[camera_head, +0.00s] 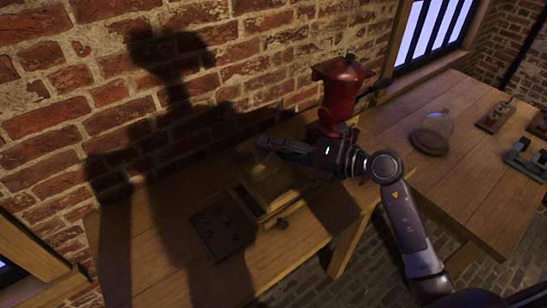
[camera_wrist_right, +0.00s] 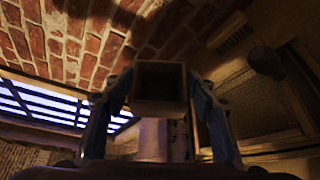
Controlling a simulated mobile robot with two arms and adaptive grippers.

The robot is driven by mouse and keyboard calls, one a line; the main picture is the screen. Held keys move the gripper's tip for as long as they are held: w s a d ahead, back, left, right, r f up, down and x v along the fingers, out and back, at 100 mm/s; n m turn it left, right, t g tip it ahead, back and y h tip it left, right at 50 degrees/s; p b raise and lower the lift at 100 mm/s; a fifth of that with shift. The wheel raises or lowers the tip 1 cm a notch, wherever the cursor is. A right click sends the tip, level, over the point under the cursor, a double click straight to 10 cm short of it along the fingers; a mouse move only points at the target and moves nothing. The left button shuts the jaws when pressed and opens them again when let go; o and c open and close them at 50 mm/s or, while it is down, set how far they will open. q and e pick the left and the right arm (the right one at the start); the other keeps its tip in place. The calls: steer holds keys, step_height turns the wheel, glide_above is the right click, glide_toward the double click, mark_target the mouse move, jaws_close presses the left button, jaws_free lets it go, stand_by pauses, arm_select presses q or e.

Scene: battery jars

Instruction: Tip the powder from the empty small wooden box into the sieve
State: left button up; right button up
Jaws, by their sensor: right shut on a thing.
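My right gripper (camera_head: 285,149) reaches in from the right above the wooden bench. It is shut on a small wooden box (camera_wrist_right: 160,84), which shows between the two fingers in the right wrist view. The box's open mouth faces the wrist camera and its inside is dark; I cannot tell whether powder is in it. In the head view a wooden frame (camera_head: 278,210), likely the sieve, lies on the bench below the gripper, partly in shadow. A wood-framed, mesh-like panel (camera_wrist_right: 258,108) shows at the right of the wrist view. My left gripper is out of view.
A dark tray (camera_head: 222,231) with several small pieces lies left of the frame. A red grinder-like machine (camera_head: 340,88) stands behind my right arm. A glass dome (camera_head: 433,134) stands on the bench to the right. A brick wall (camera_head: 150,80) closes the back.

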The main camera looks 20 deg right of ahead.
steer(key=shift+d+f+m+y+b, duration=0.15)
steer(key=shift+f+m+y+b, duration=0.15)
steer(key=shift+f+m+b, duration=0.1)
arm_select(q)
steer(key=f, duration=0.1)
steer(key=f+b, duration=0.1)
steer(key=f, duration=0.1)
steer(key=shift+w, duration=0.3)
arm_select(e)
steer(key=m+y, duration=0.1)
steer(key=m, duration=0.1)
steer(key=d+m+t, duration=0.1)
steer(key=m, duration=0.1)
steer(key=d+m+t+y, duration=0.1)
steer(key=shift+w+f+m+y, duration=0.25)
steer(key=shift+w+m+y, duration=0.05)
steer(key=shift+w+m, duration=0.1)
